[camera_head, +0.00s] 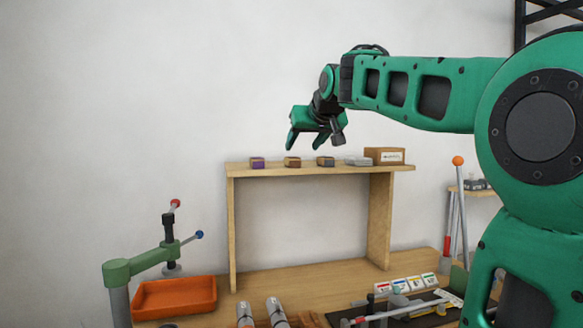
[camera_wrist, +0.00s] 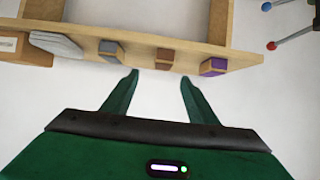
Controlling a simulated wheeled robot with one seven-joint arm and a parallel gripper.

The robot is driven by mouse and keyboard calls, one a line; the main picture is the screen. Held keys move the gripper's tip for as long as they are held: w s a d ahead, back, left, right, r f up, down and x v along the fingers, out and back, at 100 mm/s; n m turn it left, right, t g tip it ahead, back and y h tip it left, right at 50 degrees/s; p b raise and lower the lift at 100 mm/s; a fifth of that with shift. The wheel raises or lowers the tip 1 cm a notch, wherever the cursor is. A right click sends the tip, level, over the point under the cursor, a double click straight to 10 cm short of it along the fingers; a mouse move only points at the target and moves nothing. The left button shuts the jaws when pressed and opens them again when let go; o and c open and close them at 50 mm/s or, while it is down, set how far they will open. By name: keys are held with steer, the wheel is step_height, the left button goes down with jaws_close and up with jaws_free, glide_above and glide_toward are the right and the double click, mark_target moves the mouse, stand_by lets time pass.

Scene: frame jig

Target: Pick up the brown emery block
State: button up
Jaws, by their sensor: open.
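The brown emery block (camera_head: 292,162) sits on the top board of a wooden shelf, between a purple-sided block (camera_head: 257,162) and a dark grey block (camera_head: 325,161). In the wrist view the brown block (camera_wrist: 165,57) lies just beyond the fingertips, between the lines of the two fingers. My gripper (camera_head: 306,147) is open and empty. In the head view it hangs tilted above the shelf, over the brown and dark grey blocks. In the wrist view my gripper (camera_wrist: 159,77) shows a clear gap between its green fingers, and nothing touches them.
A pale grey block (camera_head: 358,161) and a cardboard box (camera_head: 385,156) stand farther right on the shelf board (camera_head: 350,169). Below are an orange tray (camera_head: 174,297), a green clamp arm (camera_head: 140,264) and several tools. Open space lies above the shelf, before a plain wall.

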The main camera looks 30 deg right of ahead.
mark_target(292, 162)
steer(key=shift+a+x, duration=0.15)
steer(key=shift+x, duration=2.45)
steer(key=shift+a+x, duration=0.2)
steer(key=shift+x, duration=2.45)
steer(key=shift+c, duration=0.7)
steer(key=c, duration=1)
